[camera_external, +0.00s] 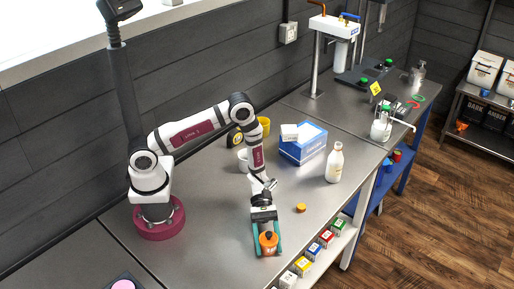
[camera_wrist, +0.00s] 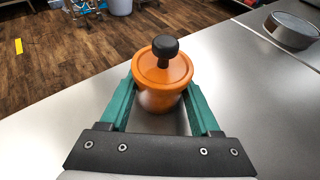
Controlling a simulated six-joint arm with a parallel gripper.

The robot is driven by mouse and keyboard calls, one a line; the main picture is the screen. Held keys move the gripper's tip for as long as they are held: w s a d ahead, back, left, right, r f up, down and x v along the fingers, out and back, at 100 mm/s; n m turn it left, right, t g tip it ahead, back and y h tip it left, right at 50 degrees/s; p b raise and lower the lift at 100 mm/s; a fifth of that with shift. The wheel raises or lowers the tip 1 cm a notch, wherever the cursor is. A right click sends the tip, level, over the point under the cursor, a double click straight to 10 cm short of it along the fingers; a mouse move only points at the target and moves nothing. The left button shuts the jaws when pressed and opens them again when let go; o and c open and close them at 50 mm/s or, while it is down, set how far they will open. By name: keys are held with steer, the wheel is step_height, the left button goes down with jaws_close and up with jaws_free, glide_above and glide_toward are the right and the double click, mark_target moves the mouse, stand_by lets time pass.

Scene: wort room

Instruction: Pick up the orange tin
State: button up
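The orange tin (camera_external: 268,241) has a black knob on its lid and is near the front edge of the steel table. In the wrist view, the orange tin (camera_wrist: 163,75) is upright between my two teal fingers. My gripper (camera_external: 267,246) has one finger on each side of the tin. In the wrist view, my gripper (camera_wrist: 162,92) closely flanks the tin's body, and the fingertips are partly hidden behind the lid. I cannot tell whether both fingers press on it, nor whether its base rests on the table.
A small orange-yellow lid (camera_external: 301,208) lies to the right of my gripper. A white bottle (camera_external: 335,163) and a blue box (camera_external: 304,146) stand farther back. A white mug (camera_external: 243,160) is behind my forearm.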

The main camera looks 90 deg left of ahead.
jaws_close()
